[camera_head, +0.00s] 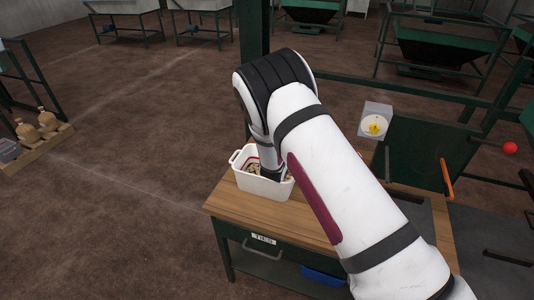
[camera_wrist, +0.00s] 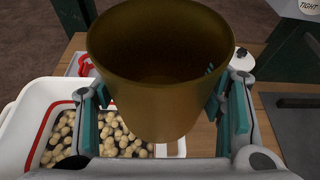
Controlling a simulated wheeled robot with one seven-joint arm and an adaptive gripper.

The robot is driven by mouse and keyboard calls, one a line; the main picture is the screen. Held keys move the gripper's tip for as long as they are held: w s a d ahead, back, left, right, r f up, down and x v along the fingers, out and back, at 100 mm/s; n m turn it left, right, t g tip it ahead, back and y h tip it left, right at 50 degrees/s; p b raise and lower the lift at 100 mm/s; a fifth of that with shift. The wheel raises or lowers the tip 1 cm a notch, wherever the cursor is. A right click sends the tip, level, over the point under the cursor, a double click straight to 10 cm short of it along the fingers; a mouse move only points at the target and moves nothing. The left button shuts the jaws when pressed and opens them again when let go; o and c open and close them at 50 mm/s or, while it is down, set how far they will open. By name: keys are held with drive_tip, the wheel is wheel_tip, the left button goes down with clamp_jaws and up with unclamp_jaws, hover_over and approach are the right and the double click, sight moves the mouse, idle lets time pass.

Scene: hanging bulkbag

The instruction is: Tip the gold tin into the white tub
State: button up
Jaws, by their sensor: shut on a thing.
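The gold tin (camera_wrist: 160,102) is between the two fingers of my gripper (camera_wrist: 163,110), which is shut on its sides, in the wrist view. Its wide mouth shows at the top; the inside is dark and I see no contents. The white tub (camera_wrist: 22,125) is behind and below the tin, with several pale, roundish pieces (camera_wrist: 62,138) in it. In the head view the white tub (camera_head: 262,187) stands on the bench's left end, with pieces inside. My arm reaches down over it and hides my gripper and the tin there.
The wooden bench (camera_head: 228,206) has a drawer and a blue bin (camera_head: 322,276) underneath. A green post (camera_head: 252,50) rises behind the tub. A grey box with a yellow dial (camera_head: 375,124), an orange handle (camera_head: 447,180) and a red knob (camera_head: 509,148) are at the right.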

drive_tip(key=shift+d+f, duration=0.1)
idle(0.4)
drive_tip(key=s+d+r, duration=0.1)
drive_tip(key=s+r, duration=0.2)
drive_tip(key=s, duration=0.2)
drive_tip(key=shift+s, duration=0.4)
idle(0.4)
